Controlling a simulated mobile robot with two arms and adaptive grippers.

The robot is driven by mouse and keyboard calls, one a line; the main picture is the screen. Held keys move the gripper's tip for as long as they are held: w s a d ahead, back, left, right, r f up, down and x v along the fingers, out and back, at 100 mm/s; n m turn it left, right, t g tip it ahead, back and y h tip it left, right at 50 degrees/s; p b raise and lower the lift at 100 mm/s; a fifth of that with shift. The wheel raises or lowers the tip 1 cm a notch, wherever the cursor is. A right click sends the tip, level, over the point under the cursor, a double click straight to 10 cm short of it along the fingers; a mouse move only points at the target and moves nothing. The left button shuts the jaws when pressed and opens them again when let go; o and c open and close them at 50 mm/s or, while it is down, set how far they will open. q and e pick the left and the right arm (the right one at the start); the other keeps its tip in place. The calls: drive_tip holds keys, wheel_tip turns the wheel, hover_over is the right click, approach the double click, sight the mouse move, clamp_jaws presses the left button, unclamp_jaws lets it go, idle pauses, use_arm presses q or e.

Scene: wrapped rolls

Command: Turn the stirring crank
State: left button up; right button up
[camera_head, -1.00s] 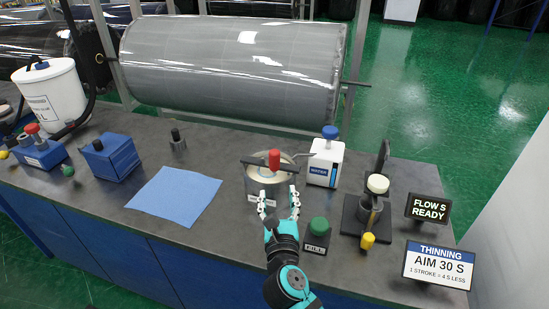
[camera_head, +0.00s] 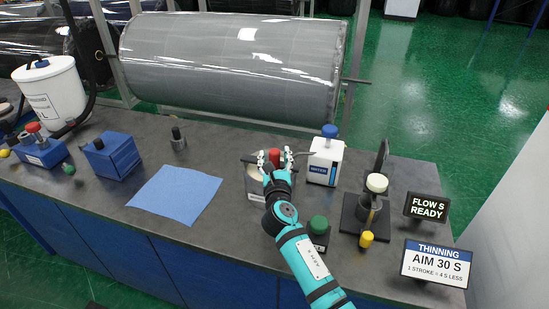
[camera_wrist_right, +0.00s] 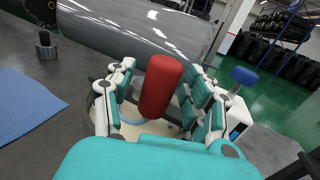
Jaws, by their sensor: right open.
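The stirring crank has a red upright knob (camera_head: 274,157) on a dark bar across the top of a metal pot (camera_head: 256,190). In the right wrist view the red knob (camera_wrist_right: 160,86) stands between the two open fingers. My right gripper (camera_head: 273,160) is over the pot, its fingers on either side of the knob. Gaps show between the knob and the finger pads in the wrist view (camera_wrist_right: 162,100). My forearm and gripper hide much of the pot and bar. My left gripper is not in view.
A white bottle with a blue cap (camera_head: 325,160) stands close right of the pot. A green button box (camera_head: 318,232) is beside my arm. A cup stand (camera_head: 372,205) and two signs (camera_head: 437,264) are further right. A blue cloth (camera_head: 175,194) lies left.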

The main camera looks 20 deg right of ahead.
clamp_jaws()
idle(0.3)
drive_tip(key=shift+w+f, duration=0.1)
drive_tip(key=shift+f, duration=0.05)
